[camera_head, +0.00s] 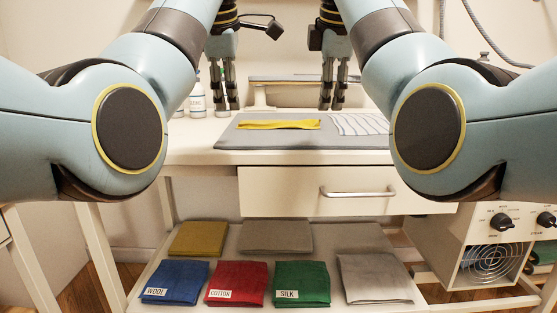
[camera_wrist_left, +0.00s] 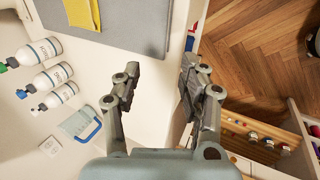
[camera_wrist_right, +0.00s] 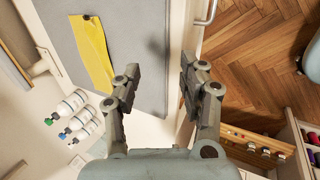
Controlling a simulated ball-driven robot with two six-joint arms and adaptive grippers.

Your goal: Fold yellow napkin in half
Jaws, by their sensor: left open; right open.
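The yellow napkin (camera_head: 278,124) lies flat on a grey mat (camera_head: 262,140) on the table. It shows as a long narrow strip with slightly uneven edges; I cannot tell how many layers it has. It also shows in the right wrist view (camera_wrist_right: 90,50), and partly at the top edge of the left wrist view (camera_wrist_left: 82,12). My left gripper (camera_head: 229,106) is open and empty, pointing down behind the napkin's left end. My right gripper (camera_head: 331,106) is open and empty, pointing down behind its right end. Neither touches the napkin.
A striped white cloth (camera_head: 358,124) lies on the mat right of the napkin. Bottles (camera_head: 197,100) stand at the table's left back. A low raised shelf (camera_head: 291,78) is behind. A drawer (camera_head: 300,192) is under the tabletop, and several folded cloths lie on a lower shelf (camera_head: 232,240).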

